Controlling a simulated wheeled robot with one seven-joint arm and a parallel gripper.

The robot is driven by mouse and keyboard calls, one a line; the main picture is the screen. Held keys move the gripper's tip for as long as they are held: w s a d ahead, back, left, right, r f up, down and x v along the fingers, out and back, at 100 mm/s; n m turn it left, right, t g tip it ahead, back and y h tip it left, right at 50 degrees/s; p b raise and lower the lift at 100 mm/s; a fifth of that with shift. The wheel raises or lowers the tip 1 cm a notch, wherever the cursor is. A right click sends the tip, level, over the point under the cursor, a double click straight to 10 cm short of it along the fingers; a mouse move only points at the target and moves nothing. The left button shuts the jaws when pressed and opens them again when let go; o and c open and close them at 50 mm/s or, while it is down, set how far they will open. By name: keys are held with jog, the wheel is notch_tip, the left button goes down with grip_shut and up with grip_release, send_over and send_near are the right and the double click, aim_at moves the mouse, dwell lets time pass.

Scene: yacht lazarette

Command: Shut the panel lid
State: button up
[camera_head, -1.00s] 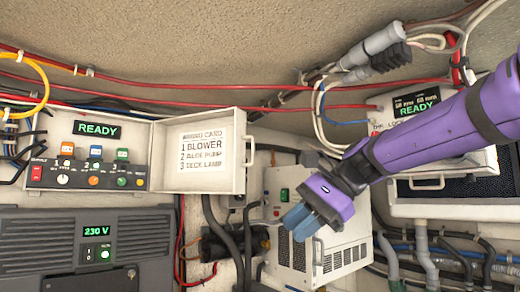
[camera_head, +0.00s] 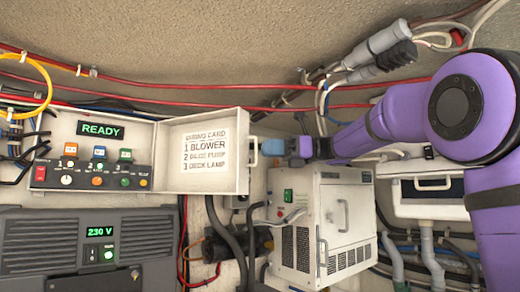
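The panel lid (camera_head: 203,175) is a white shallow tray-like door. It stands open to the right of the panel box, with a printed wiring card (camera_head: 205,146) on its inner face. The panel box (camera_head: 60,128) shows a READY screen and a row of coloured switches and knobs. A pale handle (camera_head: 254,150) sticks out at the lid's right edge. My gripper (camera_head: 266,147) is just right of this handle, its blue fingertips pointing left at about handle height. A small gap seems to show between them. The fingers overlap in this view, so their opening is hidden.
A grey 230 V unit (camera_head: 130,243) sits below the panel. A white vented box (camera_head: 322,225) stands below my gripper. Red cables (camera_head: 180,105) run along the wall above the lid. Dark hoses (camera_head: 232,240) hang below the lid.

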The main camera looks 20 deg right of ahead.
jog(key=shift+x, duration=1.4)
jog(key=shift+c, duration=0.5)
grip_shut()
